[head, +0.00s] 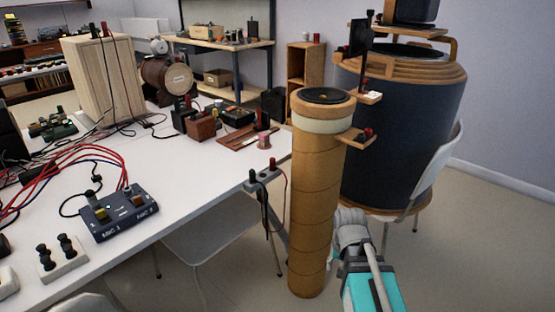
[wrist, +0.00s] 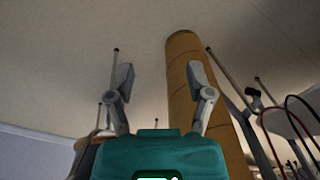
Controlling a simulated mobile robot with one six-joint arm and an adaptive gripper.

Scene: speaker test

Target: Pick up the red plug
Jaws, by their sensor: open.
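A red plug (head: 272,164) hangs at the right edge of the white table, beside a black plug (head: 252,176), with cables dropping below. Other small red pieces sit on the wooden bracket (head: 357,138) of the tall column and on the upper bracket, and I cannot tell whether they are plugs. My gripper (head: 350,222) is at lower right, right of the column and lower than the plug, apart from it. In the wrist view my gripper (wrist: 161,78) shows two spread fingers with nothing held between them. A red cable (wrist: 290,99) shows at the right there; no red plug is clear.
The tall tan column (head: 316,215) stands between my gripper and the white table (head: 190,215). A large dark drum (head: 395,140) and a white chair (head: 430,175) stand behind. A mixer box (head: 118,210) and many cables lie on the table. Floor at lower right is open.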

